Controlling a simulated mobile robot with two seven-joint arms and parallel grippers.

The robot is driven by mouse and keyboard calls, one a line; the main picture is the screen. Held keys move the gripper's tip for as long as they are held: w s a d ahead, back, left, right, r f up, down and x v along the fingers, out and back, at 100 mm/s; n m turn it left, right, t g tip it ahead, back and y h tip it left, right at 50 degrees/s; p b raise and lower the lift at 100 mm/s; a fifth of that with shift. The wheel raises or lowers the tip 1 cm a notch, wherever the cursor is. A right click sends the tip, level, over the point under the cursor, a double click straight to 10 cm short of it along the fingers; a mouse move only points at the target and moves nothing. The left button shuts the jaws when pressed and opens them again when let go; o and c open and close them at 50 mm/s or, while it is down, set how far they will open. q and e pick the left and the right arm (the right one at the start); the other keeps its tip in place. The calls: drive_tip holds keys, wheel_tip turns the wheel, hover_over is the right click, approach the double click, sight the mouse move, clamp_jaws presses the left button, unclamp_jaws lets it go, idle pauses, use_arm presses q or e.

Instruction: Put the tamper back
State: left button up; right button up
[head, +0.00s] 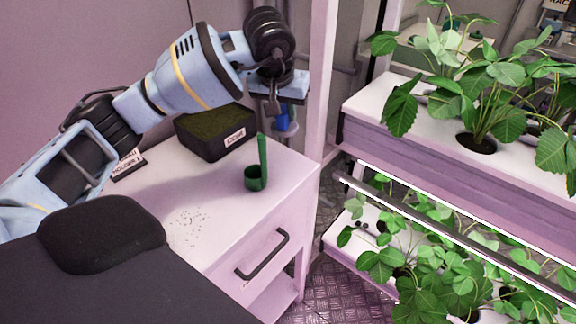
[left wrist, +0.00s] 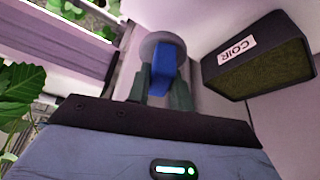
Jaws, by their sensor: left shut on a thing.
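My left gripper (head: 279,98) is shut on the tamper (head: 283,118), which has a blue handle and a grey round part. The gripper is beyond the far right part of the white cabinet top in the head view, behind the green cup. In the left wrist view, the tamper's blue handle (left wrist: 162,78) sits between the two fingers (left wrist: 160,95), with the grey disc at its far end. A small dark green cup with a tall upright strip (head: 256,178) stands on the cabinet top, apart from the tamper. My right gripper is out of view.
A black box labelled COIR (head: 215,131) stands at the back of the cabinet top (head: 215,205). A small dark sign (head: 129,165) lies left of it, partly behind my arm. Dark crumbs (head: 188,222) lie in front. Plant racks (head: 440,160) stand at the right.

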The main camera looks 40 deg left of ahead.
sight(280, 130)
use_arm(q)
drive_tip(key=shift+w+a+r, duration=0.1)
drive_tip(key=shift+a, duration=0.05)
drive_tip(key=shift+f, duration=5)
drive_tip(key=shift+f, duration=0.15)
drive_tip(key=o, duration=0.9)
drive_tip(key=shift+r, duration=0.65)
drive_tip(key=v, duration=1.1)
drive_tip(key=shift+p, duration=0.4)
